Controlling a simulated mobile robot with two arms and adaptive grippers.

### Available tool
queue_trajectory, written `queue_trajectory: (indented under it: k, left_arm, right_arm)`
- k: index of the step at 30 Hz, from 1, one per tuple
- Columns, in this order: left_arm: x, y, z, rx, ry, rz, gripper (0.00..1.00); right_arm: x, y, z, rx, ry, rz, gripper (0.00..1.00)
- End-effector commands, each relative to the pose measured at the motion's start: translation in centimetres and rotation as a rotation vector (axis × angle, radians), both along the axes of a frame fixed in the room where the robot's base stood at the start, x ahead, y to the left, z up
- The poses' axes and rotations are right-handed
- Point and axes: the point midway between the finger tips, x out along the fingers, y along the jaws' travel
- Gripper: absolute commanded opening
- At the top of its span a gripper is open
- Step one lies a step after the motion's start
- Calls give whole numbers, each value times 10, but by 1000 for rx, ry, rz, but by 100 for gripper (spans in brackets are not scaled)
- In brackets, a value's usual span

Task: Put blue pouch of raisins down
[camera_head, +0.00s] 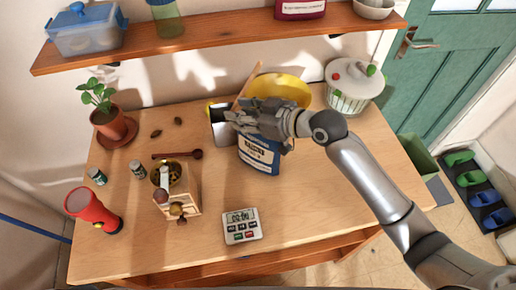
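The blue pouch (259,155) with a pale label is upright in the middle of the table, in the head view. My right gripper (262,124) reaches in from the right and has its fingers around the pouch's top, which they partly hide. It looks shut on the pouch. I cannot tell whether the pouch's base touches the wooden table (310,200) or hangs just above it. My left gripper is not in view.
Behind the pouch are a white container (220,134) and a yellow bowl (283,86). The table's right front is clear.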

Motion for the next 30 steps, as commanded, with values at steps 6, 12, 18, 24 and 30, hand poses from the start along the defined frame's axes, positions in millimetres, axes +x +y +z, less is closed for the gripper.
queue_trajectory:
  k: [6, 12, 18, 24, 30]
  left_arm:
    - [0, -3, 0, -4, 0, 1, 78]
    - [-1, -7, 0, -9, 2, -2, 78]
    - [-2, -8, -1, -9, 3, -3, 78]
    - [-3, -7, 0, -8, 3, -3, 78]
    - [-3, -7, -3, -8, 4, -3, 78]
  right_arm:
    - [0, 0, 0, 1, -1, 0, 26]
    - [0, 0, 0, 1, -1, 0, 0]
    - [0, -1, 0, 0, 0, 0, 0]
    - [0, 0, 2, 2, -2, 0, 0]
    - [0, 0, 5, 3, -3, 0, 0]
